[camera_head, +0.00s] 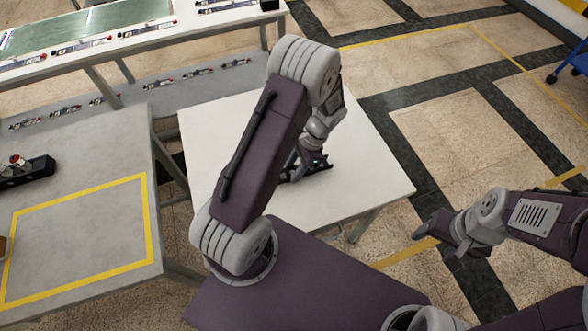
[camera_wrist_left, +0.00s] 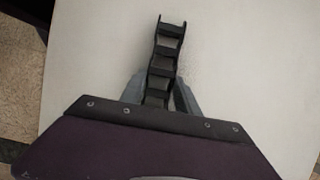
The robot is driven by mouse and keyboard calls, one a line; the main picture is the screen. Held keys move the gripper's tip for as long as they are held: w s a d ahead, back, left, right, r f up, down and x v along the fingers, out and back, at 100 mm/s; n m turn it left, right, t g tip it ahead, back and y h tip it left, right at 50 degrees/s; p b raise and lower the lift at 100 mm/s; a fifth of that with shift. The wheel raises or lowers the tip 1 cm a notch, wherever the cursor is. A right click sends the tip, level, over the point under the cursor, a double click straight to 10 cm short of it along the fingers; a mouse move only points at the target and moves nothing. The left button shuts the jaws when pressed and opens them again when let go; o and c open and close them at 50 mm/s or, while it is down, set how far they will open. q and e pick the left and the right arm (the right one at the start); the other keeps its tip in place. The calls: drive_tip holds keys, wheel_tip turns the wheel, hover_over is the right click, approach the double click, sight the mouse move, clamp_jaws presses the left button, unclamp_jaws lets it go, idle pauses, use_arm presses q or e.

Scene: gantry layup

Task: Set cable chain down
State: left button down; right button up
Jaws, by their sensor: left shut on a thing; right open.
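The cable chain (camera_wrist_left: 164,58) is a black, ladder-like strip of links. In the left wrist view it runs from between the fingers out over a pale table top. In the head view a dark part of the chain (camera_head: 318,165) shows at my left gripper (camera_head: 300,166), low over the white table (camera_head: 370,172). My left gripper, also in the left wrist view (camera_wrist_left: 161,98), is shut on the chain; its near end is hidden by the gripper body. I cannot tell whether the chain touches the table. My right gripper (camera_head: 436,232) is open and empty, over the floor at the right.
A grey table with a yellow taped rectangle (camera_head: 148,225) stands at the left, with a black block (camera_head: 28,173) on it. A long bench (camera_head: 140,35) with several small parts stands behind. The white table's right side is bare. A blue cart (camera_head: 570,68) is far right.

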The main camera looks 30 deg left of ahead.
use_arm(q)
drive_tip(key=shift+f, duration=0.25)
drive_tip(key=c, duration=0.9)
unclamp_jaws()
drive_tip(key=shift+r, duration=0.2)
drive_tip(key=p+v, duration=0.2)
drive_tip(key=v, duration=1)
drive_tip(key=s+d+r+n+t+h, duration=0.2)
drive_tip(key=s+n+t+h, duration=0.1)
drive_tip(key=s+n, duration=0.5)
drive_tip(key=s+t, duration=0.1)
drive_tip(key=s, duration=0.2)
drive_tip(key=shift+d+n+t, duration=0.25)
drive_tip(key=shift+n+t, duration=0.05)
drive_tip(key=shift+t, duration=0.1)
drive_tip(key=shift+w, duration=0.15)
